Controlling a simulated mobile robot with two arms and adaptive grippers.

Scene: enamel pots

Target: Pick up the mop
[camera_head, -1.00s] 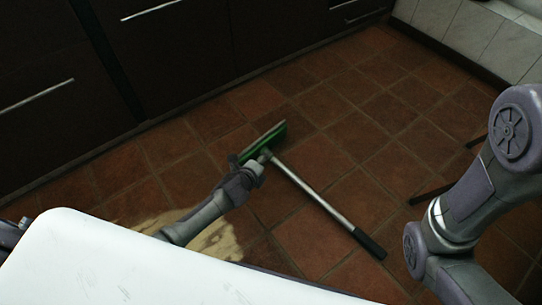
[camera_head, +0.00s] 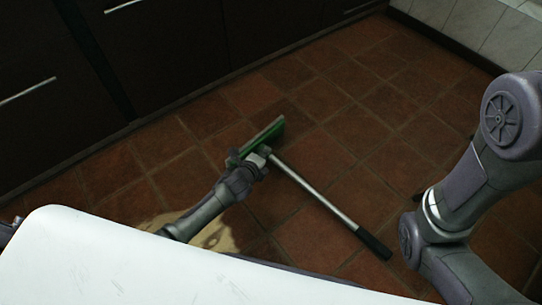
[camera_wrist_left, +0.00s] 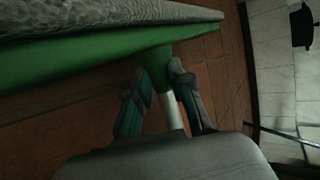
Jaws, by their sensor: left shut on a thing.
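The mop lies on the tiled floor. Its green head (camera_head: 262,137) points toward the cabinets, and its silver handle (camera_head: 318,195) runs down to the right to a black grip end. My left gripper (camera_head: 258,163) is at the joint between head and handle. In the left wrist view, the two fingers (camera_wrist_left: 165,92) are shut around the handle just below the green socket (camera_wrist_left: 155,62), and the green head with its grey pad spans the upper left. My right gripper is out of view; only the right arm shows at the right.
Dark cabinets (camera_head: 165,50) stand along the back and a tiled pale wall or step (camera_head: 465,35) is at the upper right. A pale spill-like patch (camera_head: 215,236) lies on the floor beside my left arm. Open floor surrounds the mop handle.

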